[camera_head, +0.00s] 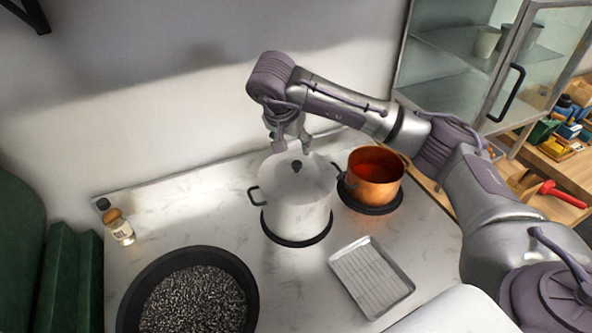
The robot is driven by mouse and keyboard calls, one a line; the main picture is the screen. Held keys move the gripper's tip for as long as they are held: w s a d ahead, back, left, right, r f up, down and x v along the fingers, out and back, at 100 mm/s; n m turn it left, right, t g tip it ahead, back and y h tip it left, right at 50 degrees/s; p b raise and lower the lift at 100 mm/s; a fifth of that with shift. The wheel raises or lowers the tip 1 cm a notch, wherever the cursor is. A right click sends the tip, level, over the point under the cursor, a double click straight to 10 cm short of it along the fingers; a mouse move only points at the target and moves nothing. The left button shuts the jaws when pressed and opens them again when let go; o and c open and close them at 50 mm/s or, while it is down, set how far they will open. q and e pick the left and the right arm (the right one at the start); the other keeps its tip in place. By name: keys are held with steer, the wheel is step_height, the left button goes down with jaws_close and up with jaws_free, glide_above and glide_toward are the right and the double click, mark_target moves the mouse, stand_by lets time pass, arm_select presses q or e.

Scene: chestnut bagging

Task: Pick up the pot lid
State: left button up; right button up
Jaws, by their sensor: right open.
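The pot lid (312,178) is pale with a small black knob (296,166) and sits on the white pot (300,212). The pot has black side handles and stands on a round black base. My right gripper (292,148) points down just above the lid, close to the knob. It is open, and nothing shows between its fingers. Whether a fingertip touches the lid cannot be told from this angle. My left gripper is not in the picture.
A copper pot (377,190) with orange contents stands close at the right. A metal tray (345,270) lies in front. A black pan (128,300) of dark grains and a small bottle (122,232) are at the left. A glass cabinet (440,60) stands at the back right.

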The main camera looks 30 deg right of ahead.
mark_target(297, 163)
steer(key=p+x, duration=0.1)
steer(key=x, duration=0.3)
steer(key=shift+f, duration=0.15)
steer(key=shift+f+p, duration=0.2)
steer(key=shift+p, duration=0.2)
steer(key=p+x, duration=0.2)
steer(key=x, duration=0.2)
steer(key=shift+a+f+p, duration=0.1)
steer(key=shift+f+p, duration=0.15)
steer(key=shift+p, duration=0.1)
steer(key=shift+w+f, duration=0.15)
steer(key=shift+f, duration=0.1)
steer(key=shift+r, duration=0.1)
jaws_close()
